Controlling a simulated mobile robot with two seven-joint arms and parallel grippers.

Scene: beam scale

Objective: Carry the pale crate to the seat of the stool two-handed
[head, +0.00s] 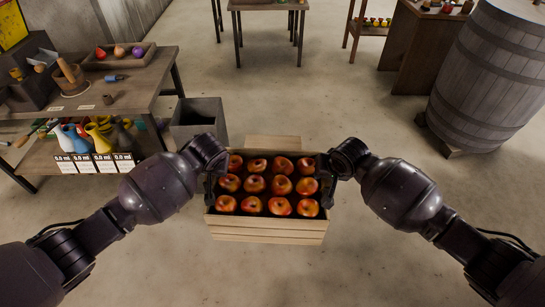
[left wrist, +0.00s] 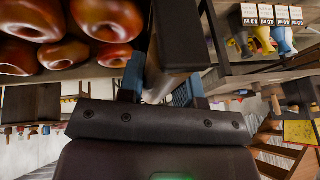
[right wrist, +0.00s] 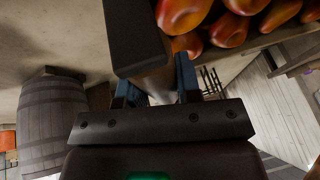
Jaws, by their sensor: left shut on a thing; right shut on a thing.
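The pale crate (head: 268,230), full of red apples (head: 255,184), hangs level between my two arms in the middle of the head view. My left gripper (head: 211,184) is shut on the crate's left end, and my right gripper (head: 326,184) is shut on its right end. Both wrist views show blue-padded fingers around a dark part of the crate's end, in the left wrist view (left wrist: 160,85) and the right wrist view (right wrist: 155,85). A pale wooden surface (head: 273,142) shows just beyond the crate; it may be the stool's seat, mostly hidden behind the crate.
A grey open bin (head: 199,121) stands on the floor left of the crate. A workbench (head: 135,86) with a lower shelf of jugs is at the left. A large barrel (head: 490,75) stands at the right. A table (head: 268,5) is at the back.

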